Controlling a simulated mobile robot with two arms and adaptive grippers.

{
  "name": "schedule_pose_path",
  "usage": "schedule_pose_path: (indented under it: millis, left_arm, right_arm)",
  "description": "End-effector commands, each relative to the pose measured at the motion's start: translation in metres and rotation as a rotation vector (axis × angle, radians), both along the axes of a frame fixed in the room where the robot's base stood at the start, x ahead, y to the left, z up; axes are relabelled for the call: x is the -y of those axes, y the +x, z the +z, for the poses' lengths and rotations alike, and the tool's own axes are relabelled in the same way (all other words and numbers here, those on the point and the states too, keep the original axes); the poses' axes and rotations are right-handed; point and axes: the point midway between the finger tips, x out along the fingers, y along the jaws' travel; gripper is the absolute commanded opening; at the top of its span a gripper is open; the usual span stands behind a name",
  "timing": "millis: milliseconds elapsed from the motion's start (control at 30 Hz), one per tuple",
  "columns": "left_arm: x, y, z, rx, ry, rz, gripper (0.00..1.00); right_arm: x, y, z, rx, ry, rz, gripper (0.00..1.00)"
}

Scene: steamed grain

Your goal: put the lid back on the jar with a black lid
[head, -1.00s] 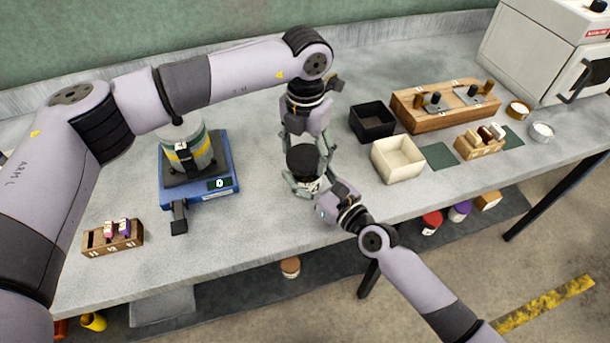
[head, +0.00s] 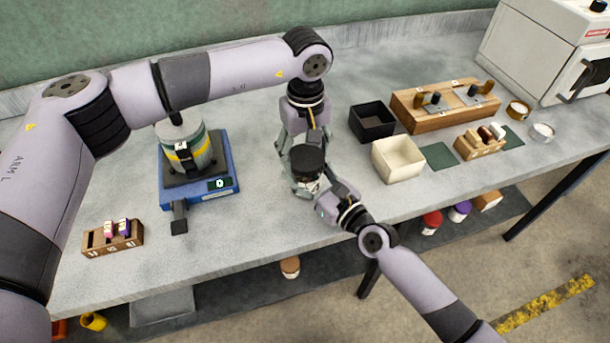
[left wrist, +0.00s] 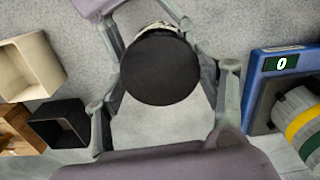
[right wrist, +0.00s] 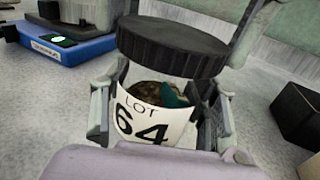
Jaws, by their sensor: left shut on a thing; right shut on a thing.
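The black lid (head: 307,161) is between the fingers of my left gripper (head: 304,148), which is shut on it from above; the left wrist view shows its round top (left wrist: 160,67). The jar (head: 311,187), with a white "LOT 64" label (right wrist: 150,124), is held upright by my right gripper (right wrist: 158,118), shut around its sides. In the right wrist view the lid (right wrist: 172,45) is over the jar's mouth, looking slightly tilted. Brown contents and a teal piece show below it. I cannot tell whether lid and rim touch.
A blue scale (head: 200,192) bearing a grey canister (head: 185,145) stands left. A small wooden rack (head: 112,238) is at front left. A black box (head: 372,122), a cream box (head: 398,160) and wooden holders (head: 445,105) stand right. The bench between scale and jar is clear.

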Motion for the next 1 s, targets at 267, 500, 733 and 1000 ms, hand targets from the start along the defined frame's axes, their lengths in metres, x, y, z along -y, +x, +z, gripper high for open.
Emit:
schedule_pose_path:
  millis: [267, 500, 733, 1000]
  left_arm:
    - [-0.0006, 0.0008, -0.0008, 0.002, 0.0, -0.442, 0.31]
    - [-0.0005, 0.0008, -0.0007, 0.002, 0.0, -0.436, 0.73]
    - [-0.0003, 0.0004, -0.0005, 0.001, 0.0, -0.435, 0.85]
    - [-0.0001, 0.0003, 0.0004, 0.001, 0.0, -0.436, 0.85]
  right_arm:
    - [-0.0006, -0.0005, 0.0001, 0.0, 0.0, 0.001, 0.0]
    - [-0.0006, -0.0005, 0.0001, 0.0, 0.0, 0.001, 0.0]
    - [-0.0003, -0.0003, 0.0, -0.001, 0.001, 0.001, 0.0]
    - [-0.0001, -0.0001, 0.0, -0.001, 0.001, 0.0, 0.0]
